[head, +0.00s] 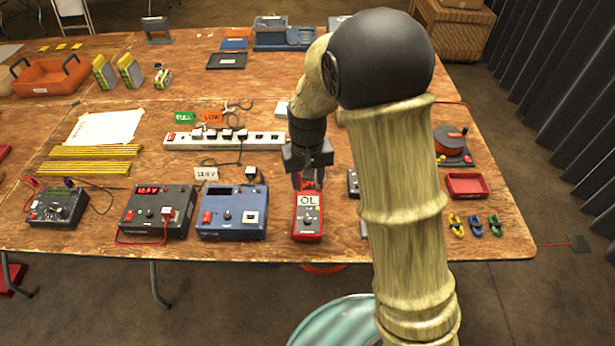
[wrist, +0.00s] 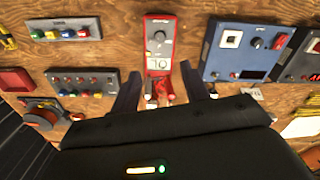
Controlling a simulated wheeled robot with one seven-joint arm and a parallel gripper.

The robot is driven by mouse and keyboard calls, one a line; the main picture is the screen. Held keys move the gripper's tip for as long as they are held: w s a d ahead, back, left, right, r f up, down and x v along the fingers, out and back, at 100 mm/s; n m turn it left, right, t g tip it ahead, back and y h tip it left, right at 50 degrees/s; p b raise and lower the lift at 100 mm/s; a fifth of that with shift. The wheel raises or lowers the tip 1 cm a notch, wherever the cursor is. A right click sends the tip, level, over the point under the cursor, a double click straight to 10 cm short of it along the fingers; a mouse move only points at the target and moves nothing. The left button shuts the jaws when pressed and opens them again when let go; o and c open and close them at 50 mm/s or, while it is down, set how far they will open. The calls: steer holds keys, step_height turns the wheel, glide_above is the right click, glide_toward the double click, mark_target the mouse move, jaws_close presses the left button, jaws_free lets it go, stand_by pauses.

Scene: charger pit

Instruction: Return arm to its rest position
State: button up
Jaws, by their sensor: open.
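My gripper (head: 308,180) is low over the wooden table (head: 400,140), just behind the red multimeter (head: 308,222), whose screen reads OL. I cannot tell whether the fingers touch the plugs. My arm reaches out over the table and hides part of its right side.
A blue bench unit (head: 232,212) and a black unit with a red display (head: 157,212) stand left of the multimeter. A white power strip (head: 222,141) lies behind them. Floor shows beyond the right edge.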

stand_by(0.3)
steer(key=s+d+r+m+t+p, duration=0.1)
steer(key=s+d+r, duration=0.2)
steer(key=s+d, duration=0.3)
steer(key=s+d+r+m+t+p, duration=0.1)
steer(key=s+d+r, duration=0.3)
steer(key=s+d, duration=0.3)
steer(key=shift+s+d+r+t, duration=0.25)
steer(key=shift+d+t, duration=0.05)
steer(key=shift+d, duration=0.05)
steer(key=shift+w+d, duration=0.1)
